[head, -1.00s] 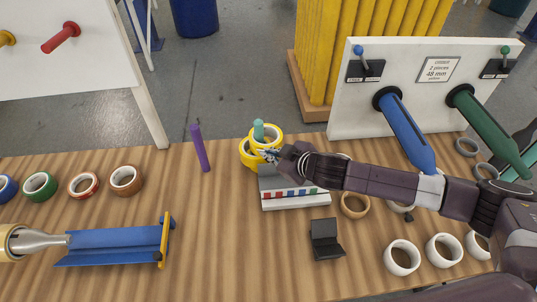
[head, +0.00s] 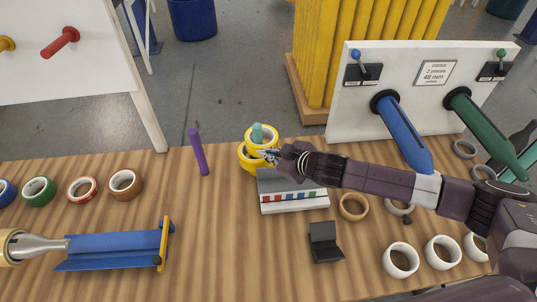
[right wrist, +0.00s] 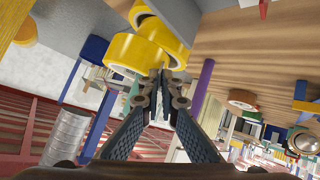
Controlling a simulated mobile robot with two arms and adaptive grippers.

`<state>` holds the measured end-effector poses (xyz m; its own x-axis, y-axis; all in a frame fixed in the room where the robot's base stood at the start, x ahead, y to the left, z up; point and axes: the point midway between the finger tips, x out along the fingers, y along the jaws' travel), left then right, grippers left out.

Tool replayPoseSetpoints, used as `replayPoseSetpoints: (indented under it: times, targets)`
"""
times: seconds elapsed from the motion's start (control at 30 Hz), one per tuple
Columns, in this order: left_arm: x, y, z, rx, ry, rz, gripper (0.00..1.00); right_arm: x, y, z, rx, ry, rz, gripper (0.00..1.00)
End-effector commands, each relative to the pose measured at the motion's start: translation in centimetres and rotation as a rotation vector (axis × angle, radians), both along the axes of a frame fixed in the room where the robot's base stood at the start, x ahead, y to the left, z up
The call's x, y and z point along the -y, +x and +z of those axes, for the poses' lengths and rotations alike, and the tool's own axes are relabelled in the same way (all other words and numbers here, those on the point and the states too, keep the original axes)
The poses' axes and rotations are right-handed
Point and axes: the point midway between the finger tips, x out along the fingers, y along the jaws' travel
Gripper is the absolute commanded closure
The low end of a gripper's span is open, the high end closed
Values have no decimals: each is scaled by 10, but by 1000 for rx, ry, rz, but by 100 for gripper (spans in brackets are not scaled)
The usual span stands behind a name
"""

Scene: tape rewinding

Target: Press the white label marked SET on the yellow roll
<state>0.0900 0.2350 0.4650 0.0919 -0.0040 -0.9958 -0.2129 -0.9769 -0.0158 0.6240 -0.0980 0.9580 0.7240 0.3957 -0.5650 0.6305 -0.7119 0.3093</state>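I cannot make out a white SET label in either view. My left gripper is not in view.
A grey and white stand with coloured marks (head: 294,198) lies under my right forearm. A small black stand (head: 325,242), a purple rod (head: 199,151) and a blue trough (head: 115,246) are nearby. The table between trough and black stand is clear.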

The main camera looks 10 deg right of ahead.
Motion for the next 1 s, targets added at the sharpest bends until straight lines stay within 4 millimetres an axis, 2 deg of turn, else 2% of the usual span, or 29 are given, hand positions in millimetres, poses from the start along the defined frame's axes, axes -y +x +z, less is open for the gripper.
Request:
replayPoseSetpoints:
  times: [0.3,0.5,0.83,1.0]
  targets:
    - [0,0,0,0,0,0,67,1,1,0,0,-2,-3,100]
    - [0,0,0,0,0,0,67,1,1,0,0,-1,-2,76]
    - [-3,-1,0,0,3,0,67,1,-1,1,0,-1,-1,75]
    - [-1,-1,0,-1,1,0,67,7,-11,8,-2,1,-1,75]
